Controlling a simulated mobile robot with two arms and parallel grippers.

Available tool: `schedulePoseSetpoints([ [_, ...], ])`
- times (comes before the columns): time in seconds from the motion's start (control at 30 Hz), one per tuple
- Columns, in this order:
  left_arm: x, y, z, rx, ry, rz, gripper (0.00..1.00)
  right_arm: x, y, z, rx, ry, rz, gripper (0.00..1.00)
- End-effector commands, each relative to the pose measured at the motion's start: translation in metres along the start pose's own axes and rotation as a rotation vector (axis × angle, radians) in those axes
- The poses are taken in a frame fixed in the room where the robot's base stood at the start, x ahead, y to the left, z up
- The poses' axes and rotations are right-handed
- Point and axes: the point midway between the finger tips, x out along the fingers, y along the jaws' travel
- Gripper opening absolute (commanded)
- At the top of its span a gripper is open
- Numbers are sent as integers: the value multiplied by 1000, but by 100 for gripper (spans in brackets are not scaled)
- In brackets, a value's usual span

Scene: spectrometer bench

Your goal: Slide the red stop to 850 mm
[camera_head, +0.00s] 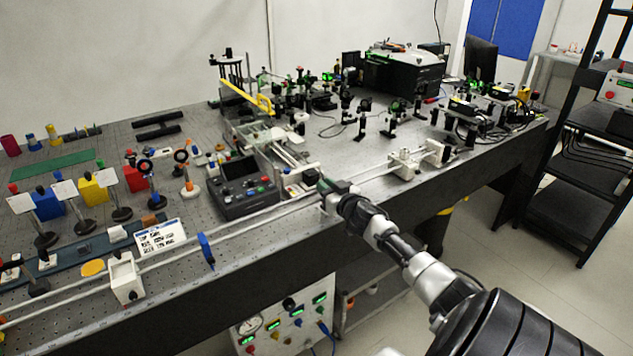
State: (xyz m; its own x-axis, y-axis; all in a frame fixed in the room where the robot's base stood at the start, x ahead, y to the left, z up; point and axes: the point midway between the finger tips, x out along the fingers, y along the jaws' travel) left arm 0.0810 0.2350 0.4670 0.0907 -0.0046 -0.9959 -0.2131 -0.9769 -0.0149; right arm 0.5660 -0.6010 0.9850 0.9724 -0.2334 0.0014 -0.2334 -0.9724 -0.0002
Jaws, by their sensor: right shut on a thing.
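My right gripper (326,190) is at the front rail (275,212) along the bench's near edge, right of the grey control console. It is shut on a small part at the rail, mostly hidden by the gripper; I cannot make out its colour. I see no clearly red stop on the rail. A blue plate-like stop (206,251) stands on the rail to the left, apart from my gripper. The scale marks are too small to read. My left gripper is not in view.
A white block carriage (125,278) sits on the rail far left, and a white carriage (404,164) sits on it to the right. The console (243,188) stands just behind the rail. Optics posts crowd the bench behind. A black shelf rack (553,208) stands at right.

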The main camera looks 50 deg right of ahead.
Motion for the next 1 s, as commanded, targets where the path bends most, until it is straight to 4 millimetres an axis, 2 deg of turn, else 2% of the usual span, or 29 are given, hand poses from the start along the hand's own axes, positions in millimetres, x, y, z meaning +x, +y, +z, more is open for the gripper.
schedulePoseSetpoints([
  [0.33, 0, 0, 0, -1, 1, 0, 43, 0, 2, 1, 0, -2, 2, 0],
  [0.37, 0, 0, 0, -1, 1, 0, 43, 0, 2, 1, 0, -2, 2, 21],
  [0.5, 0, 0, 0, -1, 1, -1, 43, 0, 1, 1, 0, -2, 1, 43],
  [0.83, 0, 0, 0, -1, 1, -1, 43, -2, 1, 1, 0, -2, 1, 43],
  [1.0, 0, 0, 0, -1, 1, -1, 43, -17, 1, 2, -2, -4, 0, 43],
])
